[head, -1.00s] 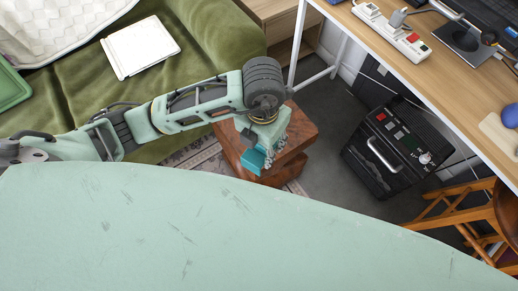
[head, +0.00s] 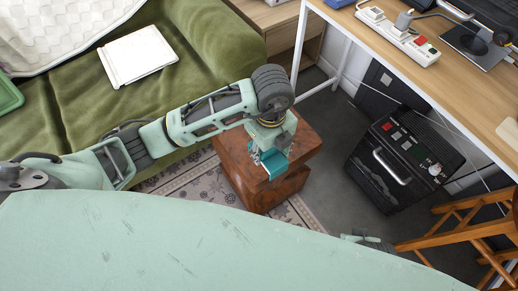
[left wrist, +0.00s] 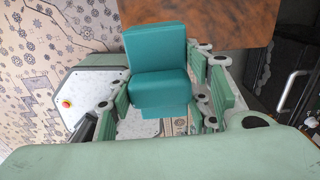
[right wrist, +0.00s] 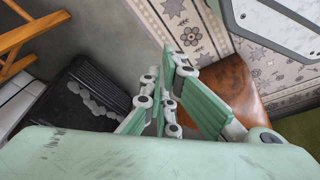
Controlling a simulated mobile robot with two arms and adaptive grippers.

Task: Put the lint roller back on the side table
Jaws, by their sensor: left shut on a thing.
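My left gripper (head: 270,155) is shut on a boxy teal object (left wrist: 158,75), which I take to be the lint roller; no clear roller shape shows. The object also shows in the head view (head: 274,163), in front of the brown wooden side table (head: 232,160). I cannot tell its height above the top. In the left wrist view, the table top (left wrist: 215,25) lies beyond the object, and the fingers flank its sides. My right gripper (right wrist: 170,70) looks shut and empty; it also shows low in the head view (head: 365,239).
A green sofa (head: 75,105) with a white folder (head: 138,55) stands left. A desk (head: 450,85) with a power strip (head: 400,35) is at upper right. A black machine (head: 395,165) and a wooden chair (head: 465,230) stand right of the table. A patterned rug (head: 190,185) lies underneath.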

